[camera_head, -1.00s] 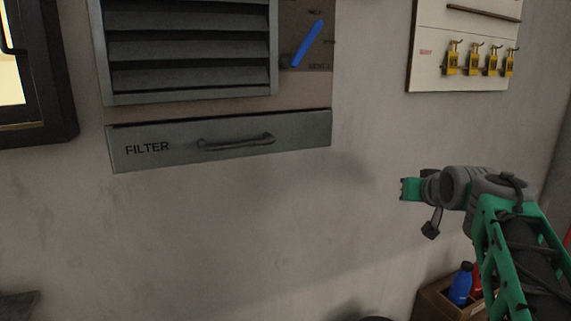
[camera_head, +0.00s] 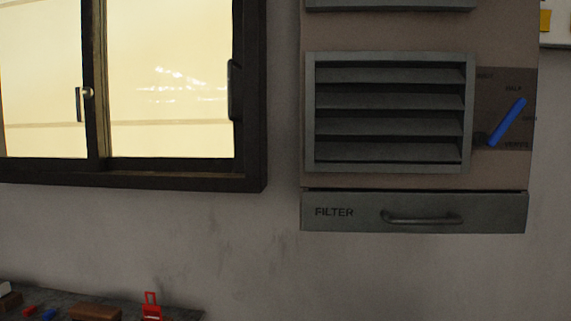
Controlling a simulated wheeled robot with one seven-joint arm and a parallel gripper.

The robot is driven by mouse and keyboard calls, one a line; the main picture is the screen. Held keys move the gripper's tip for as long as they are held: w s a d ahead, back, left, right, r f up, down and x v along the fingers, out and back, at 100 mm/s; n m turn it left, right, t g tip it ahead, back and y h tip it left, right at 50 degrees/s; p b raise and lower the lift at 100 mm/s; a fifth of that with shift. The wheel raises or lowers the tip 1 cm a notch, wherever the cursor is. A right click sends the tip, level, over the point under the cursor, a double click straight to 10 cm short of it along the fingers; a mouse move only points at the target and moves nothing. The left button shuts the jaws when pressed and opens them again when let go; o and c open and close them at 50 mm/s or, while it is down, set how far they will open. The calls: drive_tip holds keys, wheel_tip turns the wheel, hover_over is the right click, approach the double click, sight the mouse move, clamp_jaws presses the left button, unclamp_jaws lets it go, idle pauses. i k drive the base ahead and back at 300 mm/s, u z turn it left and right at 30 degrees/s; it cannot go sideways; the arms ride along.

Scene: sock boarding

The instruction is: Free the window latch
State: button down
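The window (camera_head: 170,172) is at the upper left, with a dark frame and bright yellowish panes. A small round latch knob (camera_head: 88,92) sits on the dark middle upright, beside a short dark handle (camera_head: 78,104). A longer dark handle (camera_head: 233,90) is on the right side of the frame. Whether the latch is locked cannot be told at this size. My gripper is out of view.
A louvred vent (camera_head: 390,112) with a blue lever (camera_head: 507,122) hangs right of the window, above a FILTER drawer (camera_head: 350,222) with a bar handle. A dark bench top (camera_head: 185,313) at the lower left holds a red item (camera_head: 151,306) and small blocks. The wall between is bare.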

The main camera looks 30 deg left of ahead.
sight(87, 92)
drive_tip(key=k, duration=0.45)
drive_tip(key=z, duration=0.75)
drive_tip(key=i, duration=0.3)
drive_tip(key=u, duration=4)
drive_tip(key=k, duration=0.35)
drive_tip(key=z, duration=0.85)
drive_tip(key=i, duration=0.5)
drive_tip(key=u, duration=0.7)
